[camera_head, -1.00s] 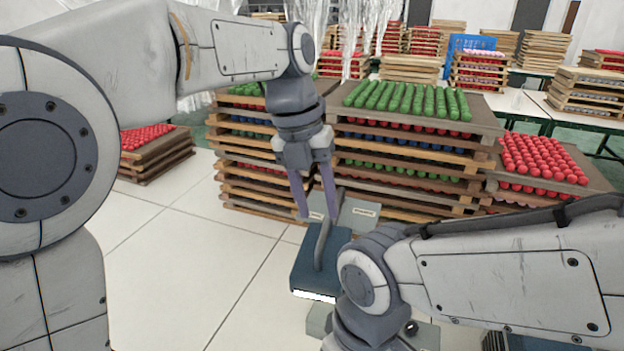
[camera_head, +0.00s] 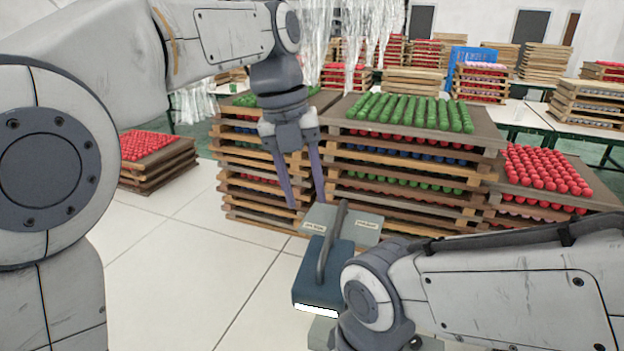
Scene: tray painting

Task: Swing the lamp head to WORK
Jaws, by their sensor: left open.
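The lamp head (camera_head: 312,289) is a dark blue-grey block with a bright white strip on its front edge. A slim grey bar (camera_head: 331,243) rises from it, tilted to the right at its top. Behind it is a grey plate (camera_head: 345,217) with two small pale labels, too small to read surely. My left gripper (camera_head: 306,202) points down with its two fingers apart and empty. In the picture its tips lie just left of and around the height of the bar's top. My right arm crosses the lower right and hides what lies beneath it; its gripper does not show.
Stacked wooden trays of green balls (camera_head: 410,112) and red balls (camera_head: 545,170) stand close behind the lamp. Another red stack (camera_head: 150,150) is at the left. Pale tiled floor (camera_head: 190,260) is clear left of the lamp.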

